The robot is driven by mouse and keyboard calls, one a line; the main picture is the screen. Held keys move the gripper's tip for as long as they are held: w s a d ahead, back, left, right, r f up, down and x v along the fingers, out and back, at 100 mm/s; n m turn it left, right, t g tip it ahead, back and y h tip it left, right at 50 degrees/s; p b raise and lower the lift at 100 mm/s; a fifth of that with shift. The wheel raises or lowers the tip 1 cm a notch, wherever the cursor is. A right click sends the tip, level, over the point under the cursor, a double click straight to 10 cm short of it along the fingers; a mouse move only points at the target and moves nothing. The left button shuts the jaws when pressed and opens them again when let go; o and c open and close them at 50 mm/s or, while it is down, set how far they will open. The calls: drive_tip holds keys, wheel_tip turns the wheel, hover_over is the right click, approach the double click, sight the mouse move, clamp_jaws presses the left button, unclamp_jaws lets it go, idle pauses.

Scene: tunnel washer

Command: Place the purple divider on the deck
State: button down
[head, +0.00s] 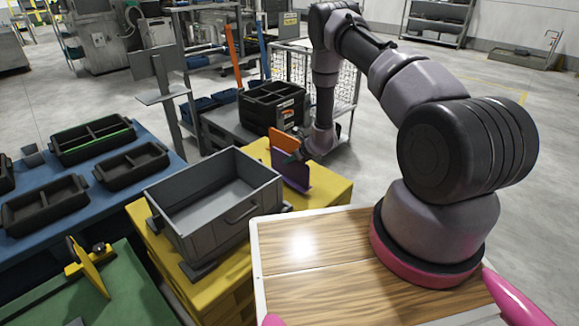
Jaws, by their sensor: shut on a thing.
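A purple divider (291,170) is a thin upright panel just right of the grey bin, at the far end of the yellow platform. An orange panel (283,143) stands close behind it. My gripper (299,156) reaches down to the divider's upper edge and is shut on it; the fingers are small and partly hidden. I cannot tell whether the divider's lower edge touches the yellow surface. The yellow platform (318,191) may be the deck; its bare top shows to the right of the bin.
An open, empty grey bin (185,226) with a front handle fills most of the yellow platform. A blue table (95,215) with several black trays is at left. A green surface (130,295) with a yellow upright plate (90,268) is at lower left. Black crates (272,105) stand behind.

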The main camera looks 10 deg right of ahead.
sight(290, 178)
drive_tip(key=shift+f, duration=1.4)
drive_tip(key=shift+f, duration=0.1)
drive_tip(key=c, duration=0.9)
unclamp_jaws()
